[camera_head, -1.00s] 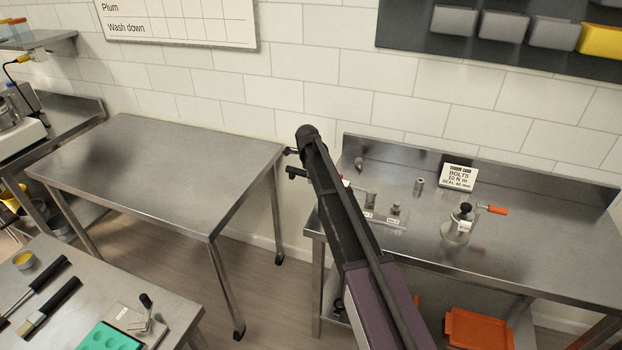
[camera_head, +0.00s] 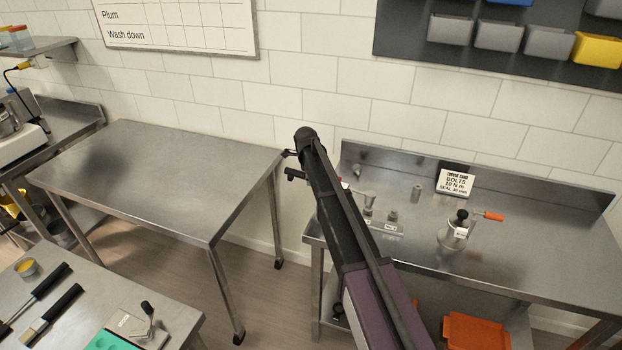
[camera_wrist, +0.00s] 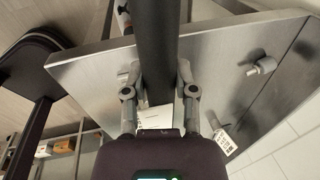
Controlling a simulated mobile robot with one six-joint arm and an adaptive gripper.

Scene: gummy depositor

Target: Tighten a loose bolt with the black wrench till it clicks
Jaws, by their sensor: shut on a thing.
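In the wrist view my gripper (camera_wrist: 158,80) is shut on a thick dark handle, which I take for the black wrench (camera_wrist: 157,30). It runs from between the fingers out of the top of the picture, so its working end is not seen. In the head view my arm hides most of the gripper; a short dark piece (camera_head: 296,174) sticks out left of the arm, perhaps part of the wrench or gripper. Behind the arm, a bolt plate (camera_head: 388,228) with small tags and upright bolts (camera_head: 393,216) lies on the right steel bench. Which bolt is loose I cannot tell.
The right bench (camera_head: 540,255) also holds a bolts card (camera_head: 455,182), a small metal cylinder (camera_head: 416,193) and a pot (camera_head: 452,238) with an orange-handled crank. An orange tray (camera_head: 476,332) is below. The left steel table (camera_head: 150,175) is bare.

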